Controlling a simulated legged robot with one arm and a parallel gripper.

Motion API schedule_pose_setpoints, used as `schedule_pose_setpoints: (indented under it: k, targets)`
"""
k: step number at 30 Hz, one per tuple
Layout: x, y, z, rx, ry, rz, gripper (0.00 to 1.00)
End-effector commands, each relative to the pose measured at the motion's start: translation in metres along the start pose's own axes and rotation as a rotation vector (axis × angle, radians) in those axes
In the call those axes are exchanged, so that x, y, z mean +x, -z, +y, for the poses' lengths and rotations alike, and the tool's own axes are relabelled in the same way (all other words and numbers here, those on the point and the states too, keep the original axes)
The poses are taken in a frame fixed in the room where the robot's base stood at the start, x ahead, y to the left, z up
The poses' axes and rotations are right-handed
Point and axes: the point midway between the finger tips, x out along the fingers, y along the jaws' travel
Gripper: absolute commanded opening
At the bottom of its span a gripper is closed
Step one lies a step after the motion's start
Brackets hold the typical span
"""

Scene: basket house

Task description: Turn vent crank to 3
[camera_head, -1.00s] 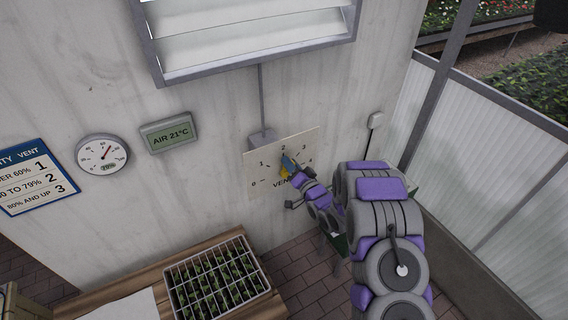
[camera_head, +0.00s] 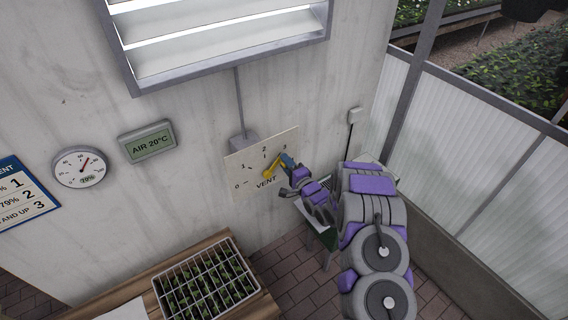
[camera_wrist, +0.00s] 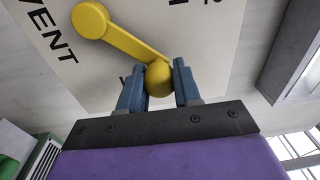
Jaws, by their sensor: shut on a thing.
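The yellow vent crank (camera_head: 272,170) is mounted on a pale dial plate (camera_head: 238,166) on the wall, marked with numbers and "VENT". Its arm slants up and right, roughly towards the 3. In the wrist view the crank's yellow arm (camera_wrist: 130,43) runs from a round hub to a knob (camera_wrist: 158,80). My gripper (camera_head: 288,160) is at the knob end; in the wrist view its blue fingers (camera_wrist: 158,75) are shut on the knob from both sides. The far numbers of the dial are partly hidden by my gripper.
A louvred vent (camera_head: 220,45) is above the dial. A round gauge (camera_head: 81,167), a display reading AIR 20°C (camera_head: 150,142) and a vent sign (camera_head: 22,192) are to the left. A seedling tray (camera_head: 205,285) sits on a wooden bench below. A translucent wall panel (camera_head: 490,165) stands right.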

Motion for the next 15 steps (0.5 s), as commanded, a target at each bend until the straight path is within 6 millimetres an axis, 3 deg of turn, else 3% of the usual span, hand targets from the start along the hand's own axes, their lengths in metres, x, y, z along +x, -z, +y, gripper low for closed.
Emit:
schedule_pose_setpoints:
  k: [15]
  targets:
    - [-0.0017,-0.0033,0.0066,0.036,-0.012,-0.006,0.00]
